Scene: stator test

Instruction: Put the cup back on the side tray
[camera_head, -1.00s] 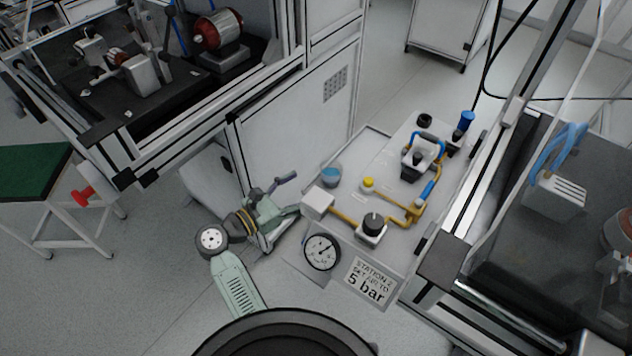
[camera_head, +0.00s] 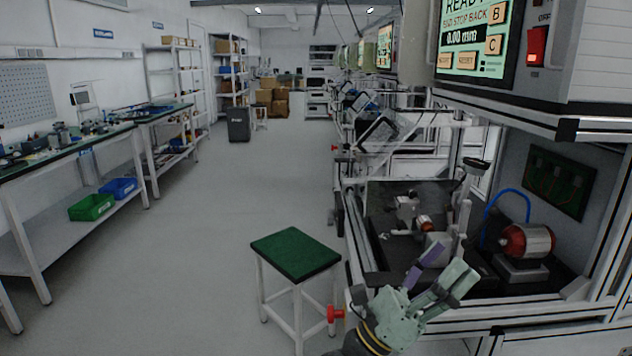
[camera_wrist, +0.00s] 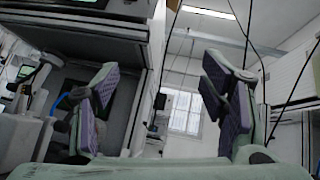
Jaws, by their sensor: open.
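No cup shows in either view at this moment. My gripper (camera_head: 441,264) is raised in front of the test bench at the lower right of the head view, fingers spread, with nothing between them. In the wrist view my gripper (camera_wrist: 157,108) has its two purple-padded fingers wide apart, with only the room behind them. I cannot make out a side tray for certain. A small stand with a flat green top (camera_head: 296,253) is empty, to the left of my gripper.
The test bench holds a red and silver motor (camera_head: 527,243) and grey fixtures. A red knob (camera_head: 335,314) sticks out near the stand. A workbench (camera_head: 70,145) with green (camera_head: 91,207) and blue bins (camera_head: 118,187) runs along the left. The aisle floor (camera_head: 215,240) is clear.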

